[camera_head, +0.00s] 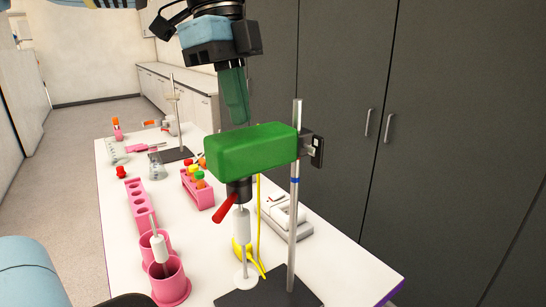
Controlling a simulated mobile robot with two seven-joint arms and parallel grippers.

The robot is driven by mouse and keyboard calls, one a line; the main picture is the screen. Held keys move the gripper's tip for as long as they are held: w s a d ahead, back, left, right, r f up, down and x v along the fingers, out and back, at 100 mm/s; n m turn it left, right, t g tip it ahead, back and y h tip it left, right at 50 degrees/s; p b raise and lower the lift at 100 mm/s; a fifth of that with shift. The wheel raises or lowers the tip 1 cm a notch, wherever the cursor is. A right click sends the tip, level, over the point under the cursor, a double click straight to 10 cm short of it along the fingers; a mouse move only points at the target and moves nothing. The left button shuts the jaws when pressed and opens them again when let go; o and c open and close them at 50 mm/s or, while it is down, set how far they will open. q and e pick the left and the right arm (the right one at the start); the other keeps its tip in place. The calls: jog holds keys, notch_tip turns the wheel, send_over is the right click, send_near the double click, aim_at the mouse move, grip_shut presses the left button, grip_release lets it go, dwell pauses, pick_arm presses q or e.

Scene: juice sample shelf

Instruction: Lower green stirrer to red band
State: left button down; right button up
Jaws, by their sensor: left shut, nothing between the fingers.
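The green stirrer (250,151) has a block-shaped green body held by a black clamp on the upright metal rod (293,225). A dark chuck, a red lever (226,208) and a white shaft hang below it. A blue band (295,180) shows on the rod below the clamp; I cannot make out a red band. My left gripper (238,121) is above the green body, fingers pointing down, shut and empty. Its tips are close to the top of the body; I cannot tell whether they touch. My right gripper is not in view.
The rod stands on a dark base plate (268,292) near the table's front. Pink beakers (170,286), a pink rack (137,206) and a rack of coloured-capped tubes (199,190) stand left. A white device (282,217) and yellow cable lie behind the rod. Grey cabinets (440,150) border the right.

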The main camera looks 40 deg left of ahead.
aim_at(239, 134)
pick_arm(q)
jog(key=shift+f, duration=0.1)
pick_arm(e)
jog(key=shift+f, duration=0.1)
pick_arm(q)
jog(key=shift+f, duration=0.75)
jog(key=shift+f+b, duration=0.55)
jog(key=shift+f, duration=1.1)
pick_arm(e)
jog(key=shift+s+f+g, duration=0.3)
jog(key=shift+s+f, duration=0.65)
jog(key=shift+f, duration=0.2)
pick_arm(q)
jog(key=shift+f+b, duration=0.25)
jog(key=shift+b, duration=0.05)
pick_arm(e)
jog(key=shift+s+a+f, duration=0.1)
pick_arm(q)
jog(key=shift+f, duration=0.25)
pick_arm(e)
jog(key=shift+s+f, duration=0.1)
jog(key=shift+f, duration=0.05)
pick_arm(q)
jog(key=shift+f, duration=0.2)
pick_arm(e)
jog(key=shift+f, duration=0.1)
